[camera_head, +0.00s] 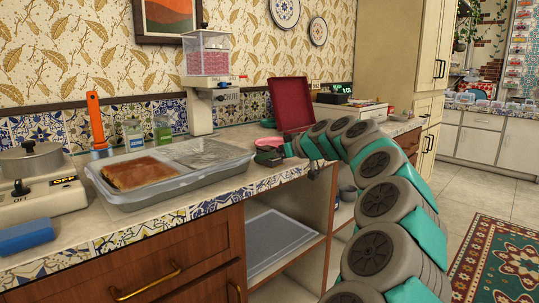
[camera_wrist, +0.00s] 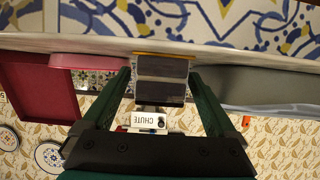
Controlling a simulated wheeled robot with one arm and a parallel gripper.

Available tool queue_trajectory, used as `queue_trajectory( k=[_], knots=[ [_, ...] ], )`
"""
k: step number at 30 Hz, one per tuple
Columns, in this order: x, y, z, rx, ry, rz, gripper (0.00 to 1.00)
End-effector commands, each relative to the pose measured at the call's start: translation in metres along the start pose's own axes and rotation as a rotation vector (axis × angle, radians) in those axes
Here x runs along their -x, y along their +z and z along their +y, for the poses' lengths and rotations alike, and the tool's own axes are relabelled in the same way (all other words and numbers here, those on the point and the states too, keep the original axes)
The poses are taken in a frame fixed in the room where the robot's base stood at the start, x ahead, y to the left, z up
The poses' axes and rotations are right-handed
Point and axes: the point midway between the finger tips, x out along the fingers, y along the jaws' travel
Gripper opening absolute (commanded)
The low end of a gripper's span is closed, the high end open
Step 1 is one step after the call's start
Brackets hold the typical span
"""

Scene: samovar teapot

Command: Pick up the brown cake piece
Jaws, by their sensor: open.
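The brown cake piece (camera_head: 145,173) lies flat in the left part of a grey tray (camera_head: 185,190) on the counter in the head view. My gripper (camera_head: 268,156) is to the right of the tray, near its right end and apart from the cake. In the wrist view my gripper (camera_wrist: 160,76) shows two green fingers spread wide, with nothing held between them. The cake cannot be made out in the wrist view; a grey edge, likely the tray (camera_wrist: 265,88), shows at the right there.
A clear-topped dispenser marked CHUTE (camera_head: 203,85) stands behind the tray. A pink dish (camera_head: 269,143) and a red open box (camera_head: 292,103) are near my gripper. An orange-handled tool (camera_head: 95,120), a pot (camera_head: 30,160) and a blue block (camera_head: 25,236) are at the left.

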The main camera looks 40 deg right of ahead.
Motion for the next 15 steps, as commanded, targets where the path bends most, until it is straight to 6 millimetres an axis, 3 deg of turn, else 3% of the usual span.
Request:
queue_trajectory(
  k=[9, 15],
  knots=[
    [-0.0090, -0.0005, 0.0003, 0.000, 0.002, 0.002, 0.91],
    [-0.0089, -0.0005, 0.0002, 0.000, 0.001, 0.002, 0.69]
  ],
)
